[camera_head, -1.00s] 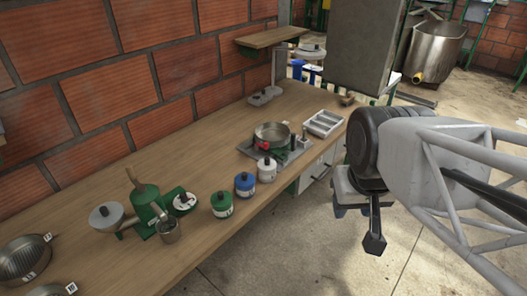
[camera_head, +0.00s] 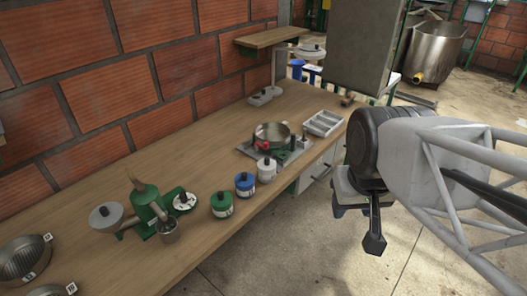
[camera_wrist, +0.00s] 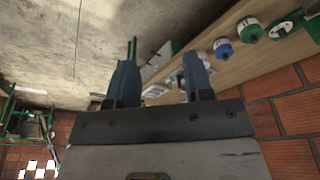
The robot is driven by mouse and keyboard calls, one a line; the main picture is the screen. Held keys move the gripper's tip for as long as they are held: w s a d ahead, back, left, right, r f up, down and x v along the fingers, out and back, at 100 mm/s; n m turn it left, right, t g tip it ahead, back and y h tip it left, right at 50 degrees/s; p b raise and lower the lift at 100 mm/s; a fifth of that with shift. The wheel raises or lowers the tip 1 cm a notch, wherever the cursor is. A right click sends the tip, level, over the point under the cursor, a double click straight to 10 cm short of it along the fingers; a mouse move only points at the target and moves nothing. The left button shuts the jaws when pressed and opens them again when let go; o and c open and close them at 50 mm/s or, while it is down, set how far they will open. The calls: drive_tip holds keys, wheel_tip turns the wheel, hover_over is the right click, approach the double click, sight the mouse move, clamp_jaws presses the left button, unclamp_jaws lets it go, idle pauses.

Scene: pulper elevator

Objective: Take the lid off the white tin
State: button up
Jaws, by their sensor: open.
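The white tin (camera_head: 266,170) stands upright on the wooden counter, with a dark-knobbed lid on it. It is beside the front left corner of the burner tray, right of the blue tin (camera_head: 244,184) and the green tin (camera_head: 222,204). In the wrist view the blue tin (camera_wrist: 222,47) and green tin (camera_wrist: 250,28) show at upper right; the white tin is partly hidden behind a finger, hard to make out. My gripper (camera_wrist: 160,78) is open and empty, its two blue fingers apart. In the head view it hangs beyond the counter's front edge, right of the tins, apart from them.
A metal pan (camera_head: 271,135) sits on the burner tray behind the white tin. A grey divided tray (camera_head: 323,123) lies to its right. A green grinder (camera_head: 146,202) and a metal cup (camera_head: 168,231) stand at left. A brick wall (camera_head: 110,100) backs the counter. The floor in front is open.

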drive_tip(key=o, duration=0.9)
drive_tip(key=shift+o, duration=0.2)
drive_tip(key=m+g, duration=0.3)
drive_tip(key=m, duration=1.1)
hover_over(267, 158)
drive_tip(key=f, duration=1.7)
drive_tip(key=shift+s+d, duration=0.1)
drive_tip(key=shift+s, duration=0.25)
drive_tip(key=shift+w+f, duration=0.25)
drive_tip(key=shift+w, duration=0.05)
